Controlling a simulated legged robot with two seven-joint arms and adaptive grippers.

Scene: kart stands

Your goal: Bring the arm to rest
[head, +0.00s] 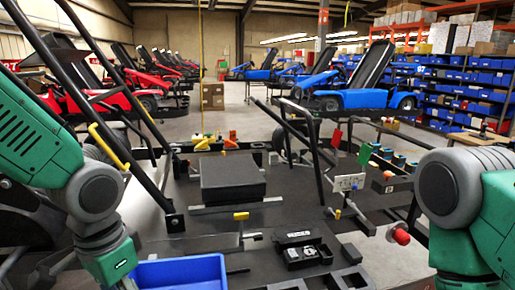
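My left arm shows at the left edge as a green upper link (32,140), a grey joint (95,188) and a green lower link (110,262). It hangs down and leaves the bottom of the picture. My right arm shows at the right edge as a round grey joint (447,190) with green links (497,215). It also runs out of the picture. Both grippers are out of view, so what they hold cannot be seen.
A black kart frame with a flat deck (190,240) fills the space ahead. On it are a black box (232,178) and an open black case (303,252). A blue bin (180,272) sits low beside my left arm. Red karts (150,82) and blue karts (355,97) stand behind.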

